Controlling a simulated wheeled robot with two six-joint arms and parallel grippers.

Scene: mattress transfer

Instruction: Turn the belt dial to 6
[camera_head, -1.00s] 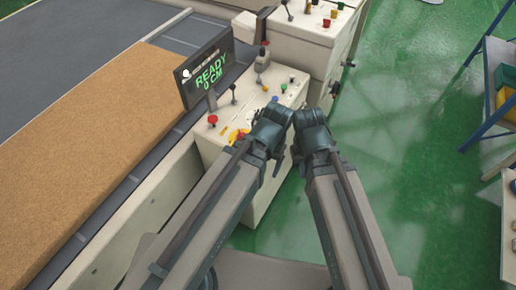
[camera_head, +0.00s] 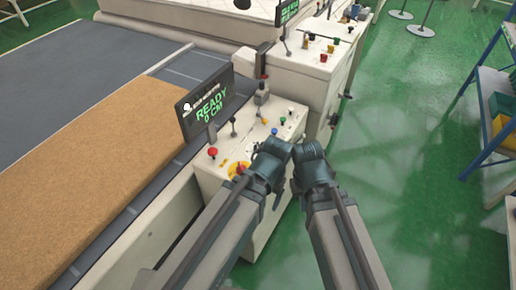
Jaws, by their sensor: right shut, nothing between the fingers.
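The display (camera_head: 207,103) reads READY 0 CM in green.
A brown mattress slab (camera_head: 95,165) lies on the grey conveyor (camera_head: 60,75) at left. A second control box (camera_head: 310,75) with another display stands behind. A blue shelf (camera_head: 492,125) with bins is at right. Green floor (camera_head: 400,190) is clear between.

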